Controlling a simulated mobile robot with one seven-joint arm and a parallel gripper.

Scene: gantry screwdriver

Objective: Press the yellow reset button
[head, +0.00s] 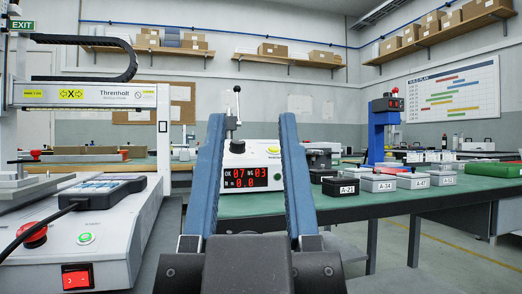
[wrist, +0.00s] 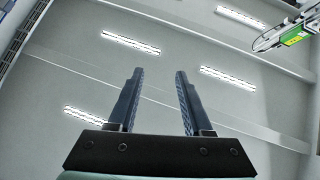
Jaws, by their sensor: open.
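A white controller box (head: 247,157) with a red digital display (head: 246,177) stands on the green bench in the head view, seen between my fingers. A small round yellowish button (head: 273,150) sits at its upper right; its label is too small to read. In the wrist view my gripper (wrist: 159,74) points at the ceiling, and no button shows there.
A gantry machine (head: 85,95) stands at the left, with a red stop button (head: 34,236), a green button (head: 85,239) and a red rocker switch (head: 77,277). Labelled grey boxes (head: 378,184) and a blue press (head: 378,137) stand on the green bench (head: 440,194) at the right.

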